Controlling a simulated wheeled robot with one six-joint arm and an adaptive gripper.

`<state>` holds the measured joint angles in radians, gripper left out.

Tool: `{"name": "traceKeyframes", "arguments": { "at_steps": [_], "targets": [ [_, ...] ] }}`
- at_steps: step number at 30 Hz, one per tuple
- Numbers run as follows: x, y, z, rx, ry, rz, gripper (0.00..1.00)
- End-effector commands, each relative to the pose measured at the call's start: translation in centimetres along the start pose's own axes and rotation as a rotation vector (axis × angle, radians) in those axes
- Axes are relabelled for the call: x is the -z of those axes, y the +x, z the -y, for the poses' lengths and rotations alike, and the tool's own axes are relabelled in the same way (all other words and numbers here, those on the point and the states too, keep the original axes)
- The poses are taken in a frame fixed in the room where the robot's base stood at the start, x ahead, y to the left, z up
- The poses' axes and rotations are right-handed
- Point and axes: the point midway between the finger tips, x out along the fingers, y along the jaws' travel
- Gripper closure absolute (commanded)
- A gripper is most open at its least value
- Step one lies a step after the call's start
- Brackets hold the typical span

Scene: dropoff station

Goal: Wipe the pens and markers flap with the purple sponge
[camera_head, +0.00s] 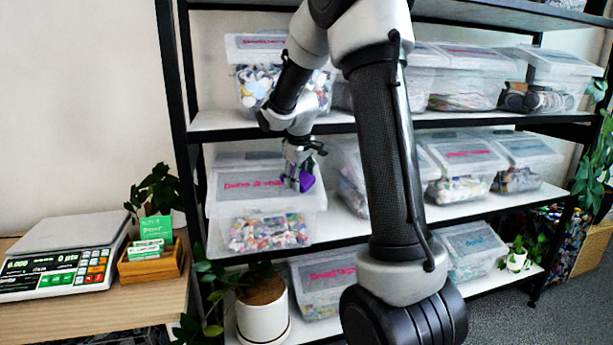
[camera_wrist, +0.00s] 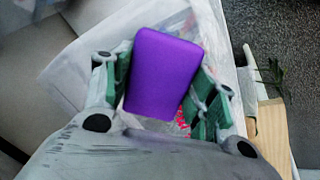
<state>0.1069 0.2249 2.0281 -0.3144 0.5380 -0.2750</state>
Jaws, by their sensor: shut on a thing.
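My gripper (camera_head: 299,176) is shut on the purple sponge (camera_head: 306,182), over the right part of a clear bin's pale lid flap (camera_head: 238,197) on the middle shelf, far left. The flap bears red lettering that looks like "Pens & Mar...", its end hidden by my gripper. The bin holds many small colourful items. I cannot tell whether the sponge touches the flap.
Other clear bins stand on the shelves above (camera_head: 260,88), below (camera_head: 322,285) and to the right (camera_head: 462,170). A black shelf post (camera_head: 178,110) rises at left. A potted plant (camera_head: 263,310) stands below. A scale (camera_head: 62,255) and a wooden card box (camera_head: 150,265) sit on the table.

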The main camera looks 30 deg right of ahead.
Motion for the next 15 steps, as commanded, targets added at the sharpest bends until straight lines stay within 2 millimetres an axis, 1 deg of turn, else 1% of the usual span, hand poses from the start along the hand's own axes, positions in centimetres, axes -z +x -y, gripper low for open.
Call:
{"name": "traceKeyframes", "arguments": {
  "at_steps": [3,11,15],
  "targets": [
    [0.4,0.1,0.3,0.001,-0.003,-0.002,0.62],
    [0.4,0.0,0.3,0.000,-0.004,-0.003,0.62],
    [0.5,-1.0,0.2,-0.002,-0.003,-0.006,0.62]
  ]
}}
